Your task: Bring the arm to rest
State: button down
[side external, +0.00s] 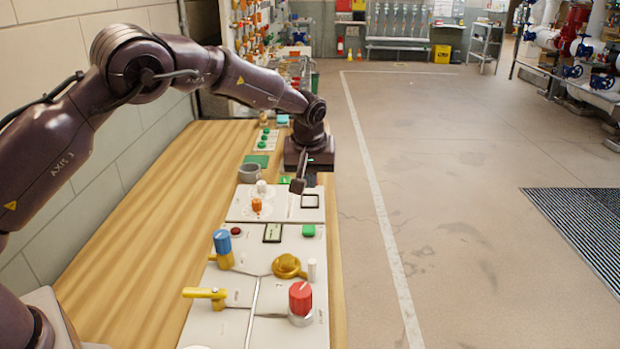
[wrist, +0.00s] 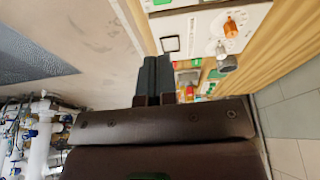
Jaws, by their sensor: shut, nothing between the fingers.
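My gripper (side external: 297,186) hangs over the far right part of the wooden table, above the far end of the pale panel (side external: 240,208). Its fingers are shut with nothing between them. In the wrist view the two dark fingers (wrist: 155,72) lie side by side, with the panel beyond them. My gripper appears apart from the panel, though the exact gap is hard to tell.
The panel bears a red knob (side external: 300,299), a blue-topped valve (side external: 222,248), a yellow lever (side external: 205,293), a yellow round knob (side external: 287,266) and an orange knob (side external: 257,205). A grey cup (side external: 249,173) stands behind it. The table's left side (side external: 150,220) is bare.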

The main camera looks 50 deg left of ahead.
dwell(0.3)
jog(key=s+r+m+t, duration=0.1)
jog(key=s+r+m, duration=0.2)
jog(key=s, duration=0.9)
jog(key=s+d+r+m+t+h, duration=0.1)
jog(key=s+r+m, duration=0.2)
jog(key=s+r, duration=0.5)
jog(key=s+d+r+m+t+h, duration=0.1)
jog(key=s+r+m, duration=0.2)
jog(key=s, duration=1.3)
notch_tip(320, 180, up, 3)
jog(key=shift+d+f, duration=0.1)
jog(key=shift+d, duration=0.05)
